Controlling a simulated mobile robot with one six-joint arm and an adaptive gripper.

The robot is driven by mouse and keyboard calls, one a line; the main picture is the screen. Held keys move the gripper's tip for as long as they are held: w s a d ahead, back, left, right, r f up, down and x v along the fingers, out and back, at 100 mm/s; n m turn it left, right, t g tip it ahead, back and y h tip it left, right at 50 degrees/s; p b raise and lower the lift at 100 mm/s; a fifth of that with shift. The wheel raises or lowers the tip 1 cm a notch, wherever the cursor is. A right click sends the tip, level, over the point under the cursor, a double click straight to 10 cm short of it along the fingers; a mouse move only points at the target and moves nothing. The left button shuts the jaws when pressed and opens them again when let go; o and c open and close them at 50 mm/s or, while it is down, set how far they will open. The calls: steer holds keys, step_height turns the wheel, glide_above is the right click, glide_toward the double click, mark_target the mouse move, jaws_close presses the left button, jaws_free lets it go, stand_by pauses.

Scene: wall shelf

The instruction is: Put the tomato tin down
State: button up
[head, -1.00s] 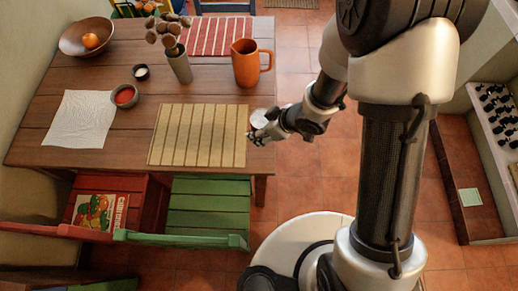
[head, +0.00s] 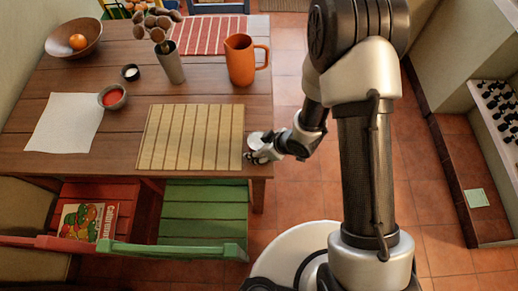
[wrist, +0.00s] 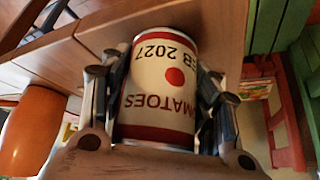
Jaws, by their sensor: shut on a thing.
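The tomato tin (wrist: 160,88) fills the middle of the wrist view, with a cream label, red bands, a red dot and the word "TOMATOES" upside down. My gripper (wrist: 160,100) is shut on it, with a finger on each side. In the head view my gripper (head: 258,155) is at the right edge of the wooden table (head: 215,95), beside the bamboo mat. Only the pale top of the tin (head: 255,139) shows there. I cannot tell whether its base touches the tabletop.
The bamboo mat (head: 190,137) lies just left of the tin. An orange jug (head: 241,62) stands behind it, also in the wrist view (wrist: 32,130). A grey vase (head: 170,63), a red-filled bowl (head: 112,97) and a white cloth (head: 65,122) are further left. A green chair (head: 205,215) is in front.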

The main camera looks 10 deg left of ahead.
steer(key=shift+r, duration=0.1)
steer(key=shift+f, duration=0.2)
steer(key=o, duration=1.4)
steer(key=shift+r, duration=0.15)
steer(key=shift+d+r, duration=0.1)
steer(key=shift+r, duration=0.25)
steer(key=p+v, duration=0.4)
steer(key=v, duration=0.7)
steer(key=shift+s+d+r+p, duration=0.1)
steer(key=shift+d+r+p, duration=0.05)
steer(key=shift+p, duration=0.2)
